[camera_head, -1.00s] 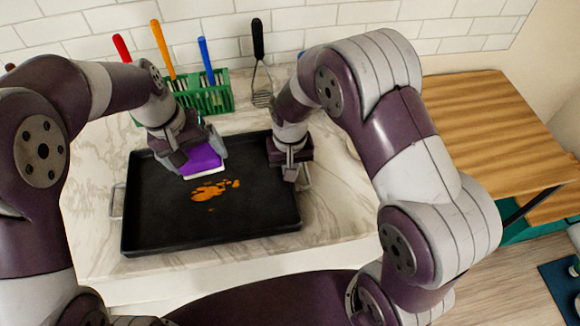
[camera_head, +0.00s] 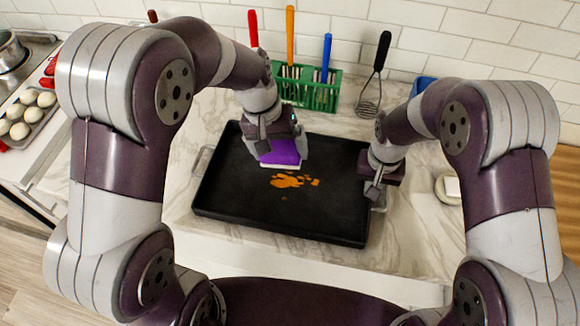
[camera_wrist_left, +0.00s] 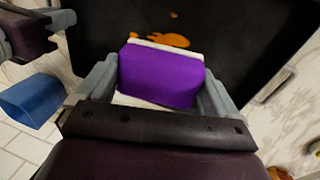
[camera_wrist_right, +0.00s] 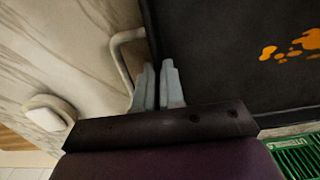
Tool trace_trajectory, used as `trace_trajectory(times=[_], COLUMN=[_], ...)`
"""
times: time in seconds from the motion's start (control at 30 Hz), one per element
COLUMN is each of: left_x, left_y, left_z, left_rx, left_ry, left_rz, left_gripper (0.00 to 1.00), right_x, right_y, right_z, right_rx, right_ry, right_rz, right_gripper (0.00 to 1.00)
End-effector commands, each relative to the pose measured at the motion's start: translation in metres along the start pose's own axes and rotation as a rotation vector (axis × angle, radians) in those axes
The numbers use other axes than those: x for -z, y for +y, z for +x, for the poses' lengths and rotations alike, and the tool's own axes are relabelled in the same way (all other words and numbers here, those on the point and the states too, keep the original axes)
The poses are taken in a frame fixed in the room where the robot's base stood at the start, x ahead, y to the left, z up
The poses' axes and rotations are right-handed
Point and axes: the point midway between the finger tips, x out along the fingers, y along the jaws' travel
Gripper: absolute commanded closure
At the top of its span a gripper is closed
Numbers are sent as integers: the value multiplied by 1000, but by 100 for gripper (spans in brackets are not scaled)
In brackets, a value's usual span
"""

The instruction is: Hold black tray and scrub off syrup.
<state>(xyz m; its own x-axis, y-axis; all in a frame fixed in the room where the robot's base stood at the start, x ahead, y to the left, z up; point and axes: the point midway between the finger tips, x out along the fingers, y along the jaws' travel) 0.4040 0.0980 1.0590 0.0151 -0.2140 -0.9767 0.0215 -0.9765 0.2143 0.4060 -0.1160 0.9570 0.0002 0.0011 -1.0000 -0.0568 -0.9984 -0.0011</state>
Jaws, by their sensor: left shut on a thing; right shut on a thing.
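The black tray (camera_head: 240,190) lies on the marble counter, with orange syrup (camera_head: 291,181) spots near its middle. My left gripper (camera_head: 280,150) is shut on a purple scrubber (camera_head: 281,154) with a white underside, over the tray just behind the syrup. In the left wrist view the purple scrubber (camera_wrist_left: 161,76) sits between both fingers, with syrup (camera_wrist_left: 162,40) beyond it. I cannot tell whether it touches the tray. My right gripper (camera_head: 377,183) is at the tray's right side. In the right wrist view its fingers (camera_wrist_right: 158,86) are closed over the tray's edge, beside the wire handle (camera_wrist_right: 122,52).
A green rack (camera_head: 309,88) with red, orange and blue handled tools stands behind the tray. A whisk (camera_head: 368,104) leans on the tiled wall beside a blue container (camera_head: 423,84). A white-topped item (camera_head: 450,188) lies right.

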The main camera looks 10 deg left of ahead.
Motion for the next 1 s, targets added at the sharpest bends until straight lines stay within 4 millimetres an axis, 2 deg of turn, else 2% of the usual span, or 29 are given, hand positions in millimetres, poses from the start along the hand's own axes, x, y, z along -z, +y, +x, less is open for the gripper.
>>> trace_trajectory(times=[0.03, 0.1, 0.17, 0.47, 1.0], left_x=[-2, -4, -4, -5, -5], left_y=[-13, -25, -30, -33, -43], left_z=[6, 11, 13, 29, 76], left_rx=[1, 1, 1, 0, 1], left_ry=[-2, -2, -1, -2, -2], left_rz=[-8, -5, -3, -1, 0], left_gripper=[30, 30, 30, 30, 31], right_x=[0, 0, 0, 0, 0], right_y=[0, 0, 0, 0, 0], right_z=[0, 0, 0, 0, 0], right_rx=[0, 0, 0, 0, 0], right_ry=[-1, 0, 0, 0, 0], right_rz=[0, 0, 0, 0, -1], right_gripper=[100, 100, 100, 100, 100])
